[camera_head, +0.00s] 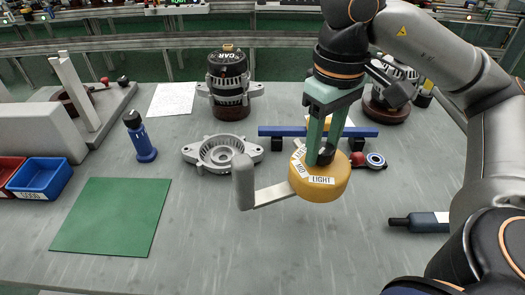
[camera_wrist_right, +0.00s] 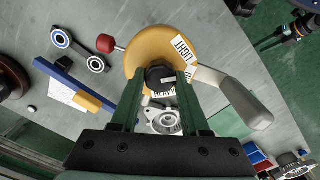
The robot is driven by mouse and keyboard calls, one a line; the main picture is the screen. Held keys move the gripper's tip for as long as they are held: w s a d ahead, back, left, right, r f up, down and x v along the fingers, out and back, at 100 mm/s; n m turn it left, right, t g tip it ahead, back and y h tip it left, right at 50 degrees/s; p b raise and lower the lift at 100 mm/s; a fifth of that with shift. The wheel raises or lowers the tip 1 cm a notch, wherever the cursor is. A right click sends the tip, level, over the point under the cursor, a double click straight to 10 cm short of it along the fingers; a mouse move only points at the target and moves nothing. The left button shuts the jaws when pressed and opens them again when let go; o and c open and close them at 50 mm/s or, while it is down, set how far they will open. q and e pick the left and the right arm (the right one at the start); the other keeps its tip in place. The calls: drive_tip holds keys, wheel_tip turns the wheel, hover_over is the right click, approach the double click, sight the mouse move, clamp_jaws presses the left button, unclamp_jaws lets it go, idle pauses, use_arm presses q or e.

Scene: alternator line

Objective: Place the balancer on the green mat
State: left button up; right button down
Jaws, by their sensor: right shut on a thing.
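The balancer (camera_head: 320,187) is a round yellow body with LIGHT and MID labels and a grey handle reaching left. My right gripper (camera_head: 321,155) is shut on the black knob at its top and seems to hold it above the table. The right wrist view also shows the yellow body (camera_wrist_right: 140,55), with the knob between the fingers and the handle to the right. The flat green mat (camera_head: 110,217) lies bare at the front left of the table, apart from the balancer. My left gripper is not in view.
A grey housing (camera_head: 222,154) and a blue bar (camera_head: 280,131) are behind the balancer. A dark tool (camera_head: 420,222) lies at right. The table between mat and balancer is clear.

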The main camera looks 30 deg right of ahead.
drive_tip(key=w+f+b, duration=0.1)
drive_tip(key=w+f, duration=0.3)
drive_tip(key=w+d+f, duration=0.1)
drive_tip(key=w+f, duration=0.3)
drive_tip(key=w+f+b, duration=0.1)
drive_tip(key=w+f, duration=0.3)
drive_tip(key=shift+w+d+f+b, duration=0.1)
drive_tip(key=shift+w+d+b, duration=0.15)
drive_tip(key=shift+b, duration=0.05)
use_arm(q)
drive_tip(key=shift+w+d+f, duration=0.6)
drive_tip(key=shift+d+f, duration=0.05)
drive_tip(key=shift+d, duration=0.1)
use_arm(e)
drive_tip(key=shift+f, duration=0.2)
drive_tip(key=c, duration=0.8)
unclamp_jaws()
drive_tip(key=shift+f, duration=0.1)
drive_tip(key=shift+c, duration=0.2)
drive_tip(key=o, duration=0.4)
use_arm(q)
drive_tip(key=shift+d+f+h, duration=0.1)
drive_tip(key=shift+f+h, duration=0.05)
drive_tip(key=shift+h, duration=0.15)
use_arm(e)
drive_tip(key=shift+o, duration=0.2)
